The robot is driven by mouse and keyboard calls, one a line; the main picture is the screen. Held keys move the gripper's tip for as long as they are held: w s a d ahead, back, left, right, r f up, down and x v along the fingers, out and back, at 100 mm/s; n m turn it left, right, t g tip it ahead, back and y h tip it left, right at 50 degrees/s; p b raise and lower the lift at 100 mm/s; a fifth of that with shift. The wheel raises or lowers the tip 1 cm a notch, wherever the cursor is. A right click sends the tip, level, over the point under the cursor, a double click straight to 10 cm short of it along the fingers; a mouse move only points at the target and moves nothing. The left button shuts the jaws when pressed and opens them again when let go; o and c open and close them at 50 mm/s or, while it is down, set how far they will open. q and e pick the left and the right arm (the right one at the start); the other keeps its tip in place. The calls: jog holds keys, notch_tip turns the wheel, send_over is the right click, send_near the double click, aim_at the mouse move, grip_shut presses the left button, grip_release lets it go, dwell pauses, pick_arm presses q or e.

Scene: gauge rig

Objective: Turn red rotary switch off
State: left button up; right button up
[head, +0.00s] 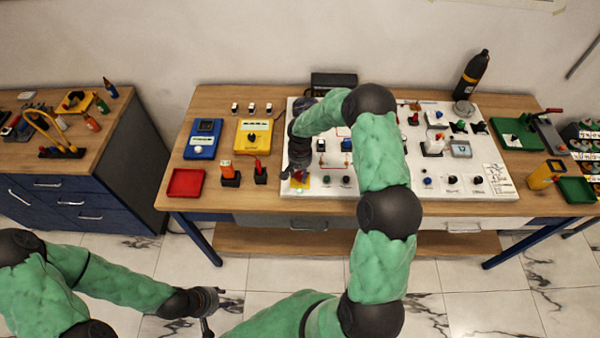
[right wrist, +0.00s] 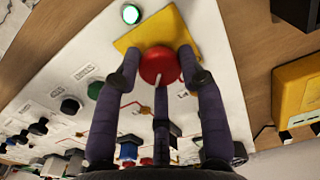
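The red rotary switch (right wrist: 160,66) is a round red knob with a white pointer line on a yellow plate (right wrist: 130,42). In the head view the yellow plate (head: 300,183) shows at the front left of the white panel, under my right gripper (head: 298,168). In the right wrist view my right gripper (right wrist: 158,62) has its fingers spread on both sides of the knob, with a small gap at the left finger. Contact at the right finger is unclear. My left gripper (head: 208,302) hangs low in front of the table, empty; its fingers are too small to read.
A lit green lamp (right wrist: 131,14) sits beside the yellow plate. The white panel (head: 470,185) carries several other knobs and switches. A red tray (head: 186,183), a blue meter (head: 203,139) and a yellow meter (head: 253,138) stand left of it. My right arm covers the panel's middle.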

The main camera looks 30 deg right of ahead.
jog(key=shift+n, duration=0.3)
jog(key=n+b, duration=0.1)
jog(key=n, duration=0.1)
jog(key=shift+n, duration=0.4)
jog(key=n+b, duration=0.1)
jog(key=n, duration=1.3)
jog(key=shift+n, duration=0.3)
dwell(0.3)
jog(key=o, duration=1.1)
jog(key=shift+o, duration=0.2)
